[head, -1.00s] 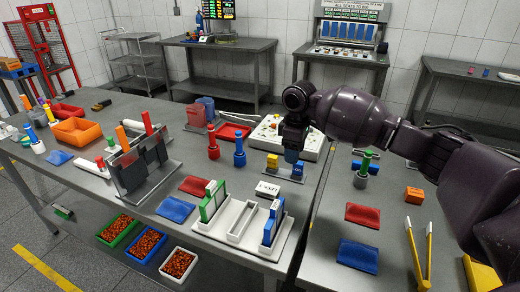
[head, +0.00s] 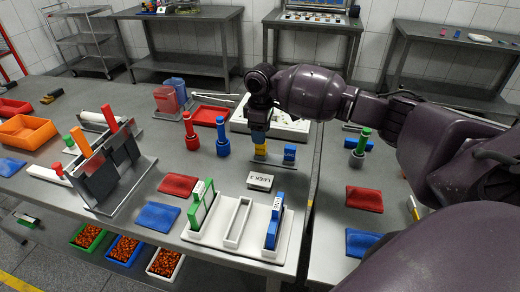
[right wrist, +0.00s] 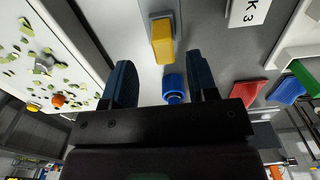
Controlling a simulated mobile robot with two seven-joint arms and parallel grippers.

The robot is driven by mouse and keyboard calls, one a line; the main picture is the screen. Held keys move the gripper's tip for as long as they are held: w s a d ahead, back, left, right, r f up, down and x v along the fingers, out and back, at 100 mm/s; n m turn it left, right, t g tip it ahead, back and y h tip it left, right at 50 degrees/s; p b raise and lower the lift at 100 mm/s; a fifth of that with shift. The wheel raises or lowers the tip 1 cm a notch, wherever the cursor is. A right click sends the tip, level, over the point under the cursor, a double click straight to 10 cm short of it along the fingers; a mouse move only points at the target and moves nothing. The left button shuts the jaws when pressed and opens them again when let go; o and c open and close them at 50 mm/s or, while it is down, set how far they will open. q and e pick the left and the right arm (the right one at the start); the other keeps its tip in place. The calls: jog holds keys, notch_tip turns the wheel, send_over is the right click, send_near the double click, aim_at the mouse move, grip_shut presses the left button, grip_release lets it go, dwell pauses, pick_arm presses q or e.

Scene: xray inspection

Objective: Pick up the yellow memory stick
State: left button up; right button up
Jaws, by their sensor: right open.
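My left gripper is out of view.
A blue bottle-shaped object (head: 222,138) and a red one (head: 190,132) stand to the left. A white board (head: 282,125) lies behind the gripper.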

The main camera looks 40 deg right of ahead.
aim_at(261, 150)
jog(key=shift+f, duration=0.5)
notch_tip(261, 150, down, 4)
jog(key=shift+s+a+f+b, duration=0.15)
jog(key=shift+f+b, duration=0.1)
jog(key=shift+b, duration=0.15)
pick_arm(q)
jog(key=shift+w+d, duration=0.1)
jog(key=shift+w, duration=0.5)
pick_arm(e)
jog(key=shift+c, duration=1.1)
grip_shut()
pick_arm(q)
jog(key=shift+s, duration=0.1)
pick_arm(e)
jog(key=shift+r, duration=0.1)
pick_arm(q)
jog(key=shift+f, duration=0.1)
